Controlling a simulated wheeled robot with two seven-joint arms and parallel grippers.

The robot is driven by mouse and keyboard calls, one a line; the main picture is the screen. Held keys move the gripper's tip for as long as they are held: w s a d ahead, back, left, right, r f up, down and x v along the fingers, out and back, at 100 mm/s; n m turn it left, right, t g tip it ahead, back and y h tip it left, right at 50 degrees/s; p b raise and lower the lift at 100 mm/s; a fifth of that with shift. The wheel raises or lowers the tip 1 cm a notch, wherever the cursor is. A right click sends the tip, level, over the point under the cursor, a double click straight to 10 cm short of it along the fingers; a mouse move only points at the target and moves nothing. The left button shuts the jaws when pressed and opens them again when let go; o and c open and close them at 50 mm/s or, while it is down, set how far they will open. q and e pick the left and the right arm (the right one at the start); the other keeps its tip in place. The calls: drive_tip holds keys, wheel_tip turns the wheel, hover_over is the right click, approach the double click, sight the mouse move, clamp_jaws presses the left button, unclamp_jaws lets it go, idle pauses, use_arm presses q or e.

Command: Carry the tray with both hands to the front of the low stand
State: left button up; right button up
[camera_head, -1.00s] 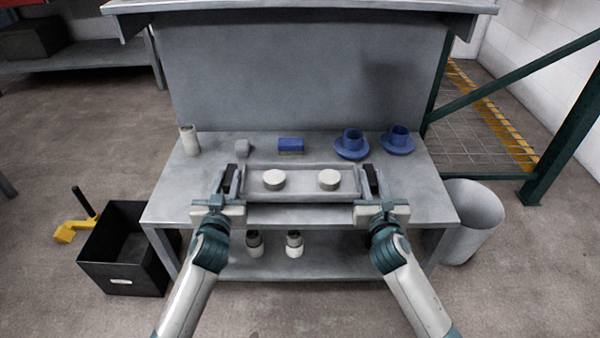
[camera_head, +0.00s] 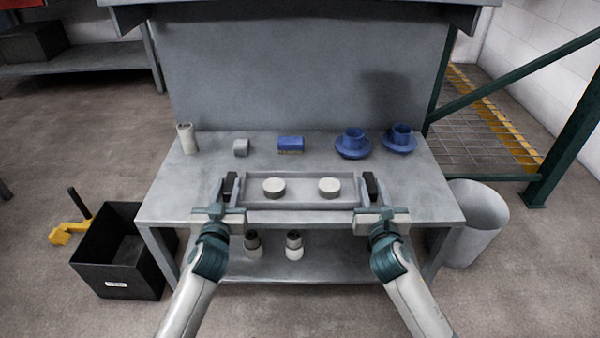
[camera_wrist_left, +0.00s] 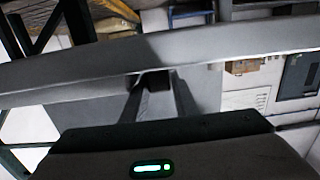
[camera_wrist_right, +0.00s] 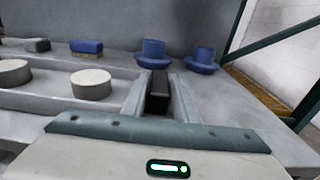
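The grey tray (camera_head: 300,203) is level near the front edge of the grey bench (camera_head: 430,205). It carries two round pale pieces, a left one (camera_head: 274,187) and a right one (camera_head: 329,187). My left gripper (camera_head: 229,185) is shut on the tray's left end. My right gripper (camera_head: 371,187) is shut on its right end; in the right wrist view a dark block (camera_wrist_right: 158,90) shows between the fingers. I cannot tell whether the tray touches the bench top. I cannot tell which piece is the low stand.
Along the back of the bench are a pale cup (camera_head: 187,138), a small grey block (camera_head: 241,147), a blue brush (camera_head: 290,145) and two blue flanged cups (camera_head: 353,143) (camera_head: 399,139). Two jars (camera_head: 294,245) stand on the lower shelf. A black bin (camera_head: 120,258) and grey bin (camera_head: 473,222) flank the bench.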

use_arm(q)
drive_tip(key=shift+o, duration=1.2)
drive_tip(key=shift+r, duration=0.1)
use_arm(e)
drive_tip(key=shift+o, duration=1.2)
drive_tip(key=shift+r, duration=0.1)
use_arm(q)
drive_tip(key=shift+s, duration=0.1)
drive_tip(key=s, duration=1.1)
drive_tip(key=shift+s+r, duration=0.3)
drive_tip(key=shift+s, duration=0.1)
use_arm(e)
drive_tip(key=shift+s, duration=0.15)
drive_tip(key=s, duration=1.1)
drive_tip(key=shift+s+r, duration=0.3)
drive_tip(key=shift+s, duration=0.1)
